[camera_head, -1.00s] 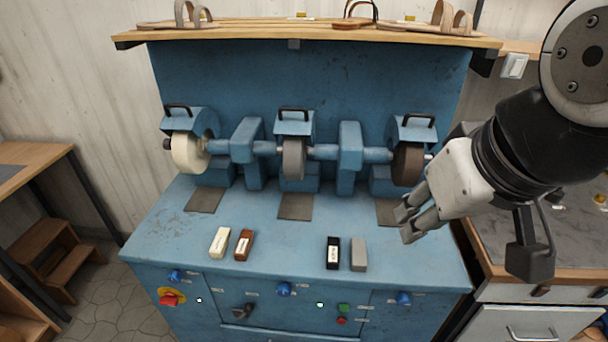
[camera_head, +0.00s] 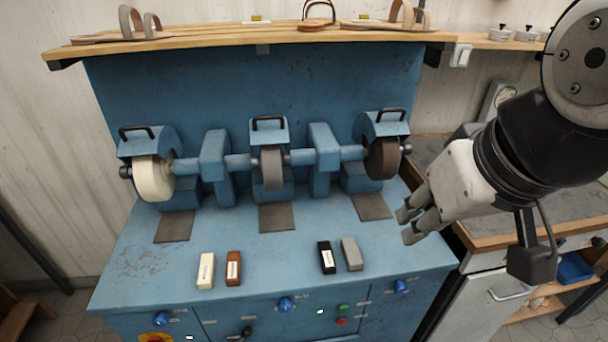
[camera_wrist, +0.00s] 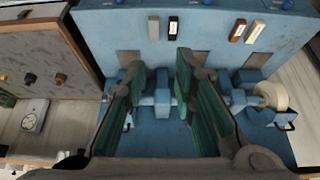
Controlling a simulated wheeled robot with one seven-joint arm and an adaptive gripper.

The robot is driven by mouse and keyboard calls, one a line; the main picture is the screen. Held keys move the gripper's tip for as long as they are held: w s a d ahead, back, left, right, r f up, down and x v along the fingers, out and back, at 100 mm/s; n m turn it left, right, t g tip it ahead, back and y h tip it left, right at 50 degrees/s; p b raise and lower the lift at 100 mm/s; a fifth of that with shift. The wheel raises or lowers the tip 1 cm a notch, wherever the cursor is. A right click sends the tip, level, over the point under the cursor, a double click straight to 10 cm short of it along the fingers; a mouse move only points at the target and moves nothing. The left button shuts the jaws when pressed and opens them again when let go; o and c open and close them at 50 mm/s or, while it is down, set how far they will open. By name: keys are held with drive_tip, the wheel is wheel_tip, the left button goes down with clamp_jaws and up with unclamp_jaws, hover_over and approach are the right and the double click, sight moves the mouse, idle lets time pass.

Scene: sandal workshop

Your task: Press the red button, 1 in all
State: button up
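A small red button (camera_head: 341,322) sits on the front panel of the blue grinding machine (camera_head: 130,270), right of centre, just below a green button (camera_head: 343,308). A larger red knob on a yellow plate (camera_head: 155,338) is cut off at the bottom left of the panel. My gripper (camera_head: 407,222) hangs above the machine's right side, higher than the buttons and apart from them. In the wrist view my gripper (camera_wrist: 158,72) has its two fingers spread with nothing between them. The small red button does not show in the wrist view.
Three wheels stand along the machine's back: white (camera_head: 153,178), grey (camera_head: 272,168) and dark (camera_head: 382,158). Several small blocks, such as the brown one (camera_head: 233,268), lie near its front edge. Blue knobs (camera_head: 286,304) line the panel. A workbench (camera_head: 520,220) stands on the right.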

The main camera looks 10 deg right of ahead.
clamp_jaws()
idle(1.1)
